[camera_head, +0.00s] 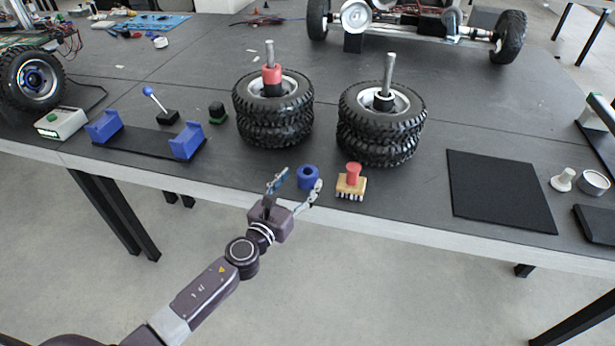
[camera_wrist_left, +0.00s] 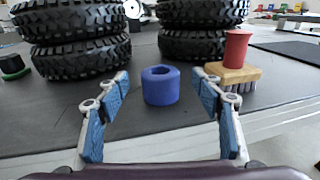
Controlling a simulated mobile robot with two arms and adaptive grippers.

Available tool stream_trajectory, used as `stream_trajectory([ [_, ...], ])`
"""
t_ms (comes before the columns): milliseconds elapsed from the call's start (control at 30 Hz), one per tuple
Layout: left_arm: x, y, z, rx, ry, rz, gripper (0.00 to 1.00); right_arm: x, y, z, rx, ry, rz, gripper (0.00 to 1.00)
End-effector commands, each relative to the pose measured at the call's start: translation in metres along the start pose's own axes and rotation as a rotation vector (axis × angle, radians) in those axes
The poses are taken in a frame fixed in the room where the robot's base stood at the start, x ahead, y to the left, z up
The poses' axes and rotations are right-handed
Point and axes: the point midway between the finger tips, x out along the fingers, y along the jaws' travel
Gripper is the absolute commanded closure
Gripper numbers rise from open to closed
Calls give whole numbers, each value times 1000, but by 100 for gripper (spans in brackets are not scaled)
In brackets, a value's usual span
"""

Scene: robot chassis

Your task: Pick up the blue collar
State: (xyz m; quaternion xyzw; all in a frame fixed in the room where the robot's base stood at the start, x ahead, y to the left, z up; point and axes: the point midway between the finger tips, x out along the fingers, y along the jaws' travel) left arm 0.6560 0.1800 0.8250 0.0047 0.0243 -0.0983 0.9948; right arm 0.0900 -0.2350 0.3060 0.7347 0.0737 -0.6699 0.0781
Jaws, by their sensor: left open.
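The blue collar (camera_head: 308,177) is a short ring with a hole in its top. It stands upright on the dark table near the front edge, in front of the gap between two tire stacks. My left gripper (camera_head: 294,190) is open and comes in from the front edge of the table. In the left wrist view the collar (camera_wrist_left: 160,86) sits ahead, centred between the two spread blue-padded fingers (camera_wrist_left: 162,100), and neither finger touches it. My right gripper is in neither view.
A wooden brush (camera_head: 350,187) with a red handle stands close to the right of the collar. Tire stacks with posts stand behind, left (camera_head: 273,125) and right (camera_head: 380,138). A blue-ended stand (camera_head: 147,142) is at left. A black mat (camera_head: 500,190) lies at right.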

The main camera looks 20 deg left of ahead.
Motion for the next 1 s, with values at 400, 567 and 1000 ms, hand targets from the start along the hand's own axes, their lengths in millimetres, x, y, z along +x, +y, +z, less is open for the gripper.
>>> stream_trajectory([
  [400,49,-1,-5,-4,0,1,39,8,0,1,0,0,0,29],
  [567,52,-1,-4,-4,1,0,39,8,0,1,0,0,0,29],
  [1000,51,-1,-4,-4,1,1,75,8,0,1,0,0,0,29],
])
